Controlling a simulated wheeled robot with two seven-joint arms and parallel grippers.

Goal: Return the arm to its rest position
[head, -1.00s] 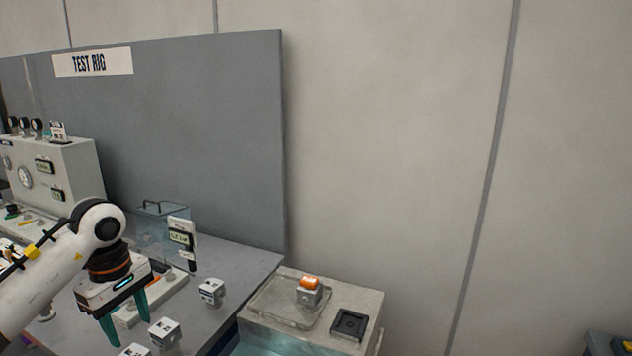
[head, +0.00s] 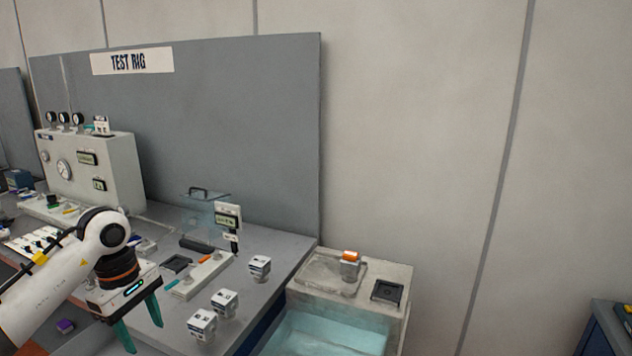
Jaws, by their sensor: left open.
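My left arm comes in from the left. Its gripper (head: 140,328) has two teal fingers that point down and stand apart, with nothing between them. The gripper is over the near left part of the grey bench (head: 270,250), to the left of several white cubes with dark markings, one of them here (head: 202,324). My right gripper is not in view.
A test rig panel (head: 200,120) stands behind the bench, with a gauge box (head: 90,165) at its left. A clear cover (head: 203,214) and a small display (head: 228,216) stand on the bench.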

